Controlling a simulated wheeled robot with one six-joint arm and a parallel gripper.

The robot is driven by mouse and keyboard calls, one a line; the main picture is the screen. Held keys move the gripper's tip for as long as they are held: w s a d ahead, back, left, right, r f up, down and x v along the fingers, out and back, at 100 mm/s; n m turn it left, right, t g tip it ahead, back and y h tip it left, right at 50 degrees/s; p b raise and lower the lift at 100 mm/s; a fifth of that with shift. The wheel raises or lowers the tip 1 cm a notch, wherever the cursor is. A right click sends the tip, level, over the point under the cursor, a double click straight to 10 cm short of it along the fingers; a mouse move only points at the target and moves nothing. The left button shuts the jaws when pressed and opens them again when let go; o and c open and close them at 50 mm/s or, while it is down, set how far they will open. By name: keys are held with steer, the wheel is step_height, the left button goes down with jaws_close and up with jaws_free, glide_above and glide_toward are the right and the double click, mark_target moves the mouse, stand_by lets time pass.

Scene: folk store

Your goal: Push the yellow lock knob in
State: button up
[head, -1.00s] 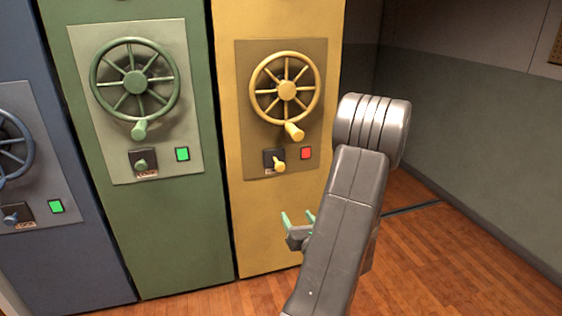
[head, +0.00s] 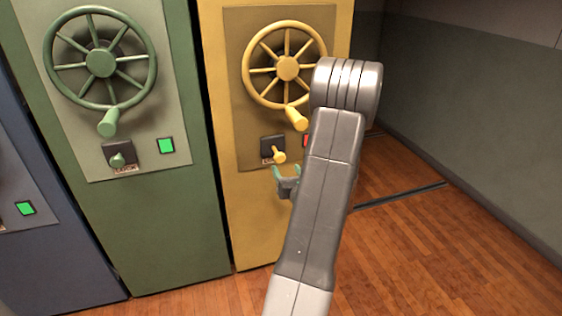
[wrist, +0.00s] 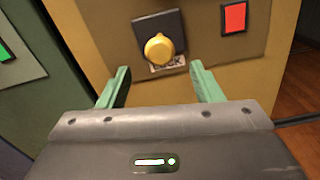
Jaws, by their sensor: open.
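The yellow lock knob (head: 279,156) sticks out from a dark square plate on the yellow cabinet, below the yellow handwheel (head: 287,68). In the wrist view the knob (wrist: 159,48) shows end-on, ahead of and between my fingers, with clear space around it. My gripper (head: 286,170) is open and empty, just below the knob in the head view. In the wrist view its two green fingers (wrist: 160,76) are spread apart, with their tips below the knob. I see no contact. A red indicator (wrist: 234,18) is lit right of the knob; my arm mostly hides it in the head view.
The green cabinet (head: 170,230) stands to the left, with its own handwheel, knob and green light (head: 166,146). The yellow wheel's handle (head: 296,118) juts out above the lock knob. Wooden floor (head: 420,235) is open to the right, up to a grey wall.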

mark_target(280, 160)
steer(key=x, duration=0.6)
steer(key=shift+w, duration=0.25)
